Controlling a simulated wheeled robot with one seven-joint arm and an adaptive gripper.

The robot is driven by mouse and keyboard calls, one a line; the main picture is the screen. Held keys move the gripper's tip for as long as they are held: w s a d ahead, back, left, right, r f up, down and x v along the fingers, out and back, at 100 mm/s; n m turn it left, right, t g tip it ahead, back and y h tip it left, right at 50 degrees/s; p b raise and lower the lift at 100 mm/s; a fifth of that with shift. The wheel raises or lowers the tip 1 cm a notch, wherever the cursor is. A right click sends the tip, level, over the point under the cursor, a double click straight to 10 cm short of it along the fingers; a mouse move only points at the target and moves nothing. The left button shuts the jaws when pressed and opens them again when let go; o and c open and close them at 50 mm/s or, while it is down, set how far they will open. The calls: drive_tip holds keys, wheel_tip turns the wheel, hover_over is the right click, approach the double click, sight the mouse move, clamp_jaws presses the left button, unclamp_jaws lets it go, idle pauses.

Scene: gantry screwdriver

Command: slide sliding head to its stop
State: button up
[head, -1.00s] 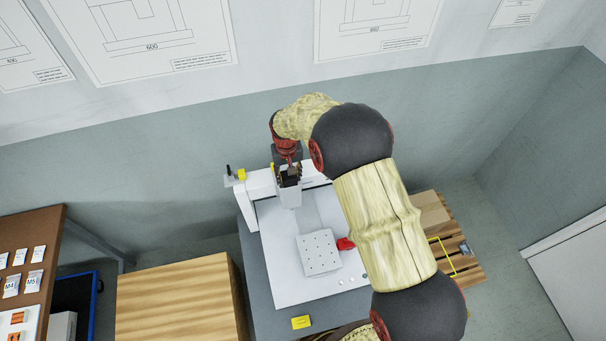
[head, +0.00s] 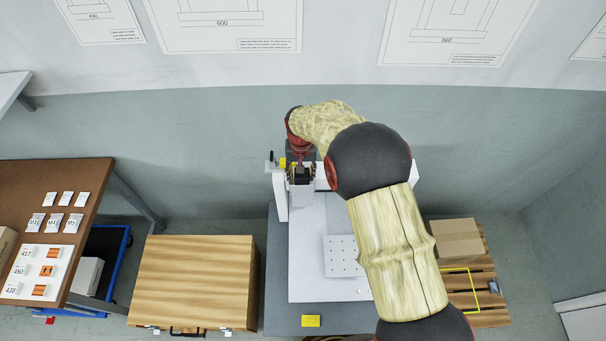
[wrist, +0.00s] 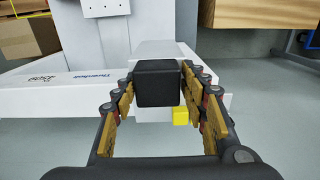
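The white sliding head (head: 302,194) sits on the white gantry beam (wrist: 50,97), close to the gantry's left post (head: 281,200) in the head view. In the wrist view a black block (wrist: 157,83) on the head stands between my gripper's fingers (wrist: 157,88). The padded fingertips lie along both sides of the block and appear closed on it. A yellow block (wrist: 180,117) shows just right of the head in the wrist view; a yellow piece (head: 283,162) also shows left of my gripper in the head view. Any gap there is unclear.
A perforated plate (head: 343,256) lies on the white base. A wooden cabinet (head: 195,277) stands left of the gantry table. A cardboard box (head: 458,240) rests on a pallet at right. My arm covers the gantry's right part.

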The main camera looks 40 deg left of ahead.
drive_tip(key=shift+o, duration=1.2)
drive_tip(key=shift+s+a, duration=0.1)
drive_tip(key=shift+a, duration=0.05)
drive_tip(key=shift+o, duration=0.8)
drive_tip(key=shift+r, duration=0.15)
wheel_tip(320, 180, up, 12)
